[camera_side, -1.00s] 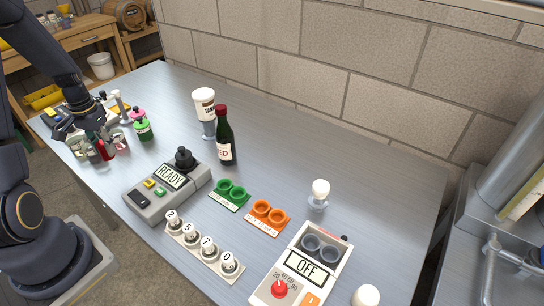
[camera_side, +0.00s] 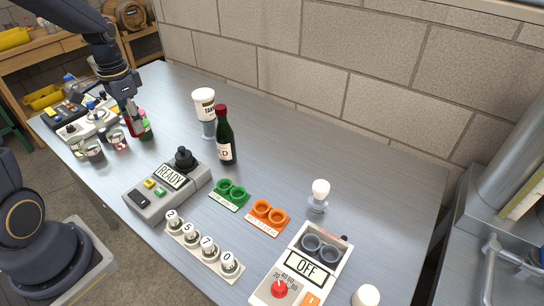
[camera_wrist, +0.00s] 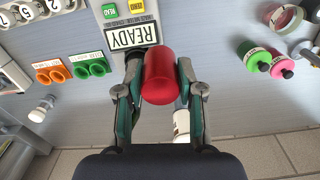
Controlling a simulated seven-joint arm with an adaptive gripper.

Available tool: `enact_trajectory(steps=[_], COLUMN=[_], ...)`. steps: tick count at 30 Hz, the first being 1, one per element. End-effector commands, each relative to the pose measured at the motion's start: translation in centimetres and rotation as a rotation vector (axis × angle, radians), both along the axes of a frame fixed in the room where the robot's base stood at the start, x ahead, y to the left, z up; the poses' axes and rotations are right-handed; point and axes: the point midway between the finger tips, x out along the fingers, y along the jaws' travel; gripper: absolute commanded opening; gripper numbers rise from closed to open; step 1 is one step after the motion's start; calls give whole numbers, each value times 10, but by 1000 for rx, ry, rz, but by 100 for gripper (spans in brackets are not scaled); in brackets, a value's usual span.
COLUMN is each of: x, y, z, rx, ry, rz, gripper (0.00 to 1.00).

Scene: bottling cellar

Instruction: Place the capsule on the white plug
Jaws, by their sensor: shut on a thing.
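My gripper (camera_side: 131,113) is shut on the red capsule (camera_wrist: 160,76), a smooth cylinder with a rounded end, held between the two fingers. In the side view the capsule (camera_side: 128,124) is partly hidden by the fingers, above the far left of the table. A white plug (camera_side: 320,188) with a rounded top stands upright on a small clear base at the right middle of the table, well away from my gripper. It also seems to show in the wrist view (camera_wrist: 38,114). A second white rounded top (camera_side: 366,296) shows at the bottom edge.
A dark wine bottle (camera_side: 225,137) and a white-topped tank cup (camera_side: 205,108) stand between my gripper and the white plug. The READY box (camera_side: 168,183), green cups (camera_side: 230,193), orange cups (camera_side: 268,215), numbered knobs (camera_side: 207,248) and OFF box (camera_side: 305,265) lie nearer. Table around the plug is clear.

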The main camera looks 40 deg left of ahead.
Motion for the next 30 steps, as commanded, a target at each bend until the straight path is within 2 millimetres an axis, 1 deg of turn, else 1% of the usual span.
enact_trajectory(steps=[1,2,3,5,6,8,9,11,12,14,15,18,21,25,28,30], x=[22,33,47,64,74,85,91,96,98,98,96,89,77,68,74,86], y=[-24,-38,-57,-88,-110,-144,-168,-203,-226,-259,-280,-323,-352,-371,-380,-386], z=[6,10,15,21,25,31,35,40,42,46,47,49,48,46,42,35], rx=[1,1,1,1,0,1,0,1,0,0,0,0,0,0,0,0], ry=[-2,-2,-2,-2,-1,0,-1,-1,0,0,0,0,1,1,2,2], rz=[-95,-147,-214,-314,-379,-475,-538,-631,-690,-772,-821,-927,-1002,-1054,-1066,-1067], gripper=[29,29,29,29,29,29,29,29,29,29,29,29,29,29,29,29])
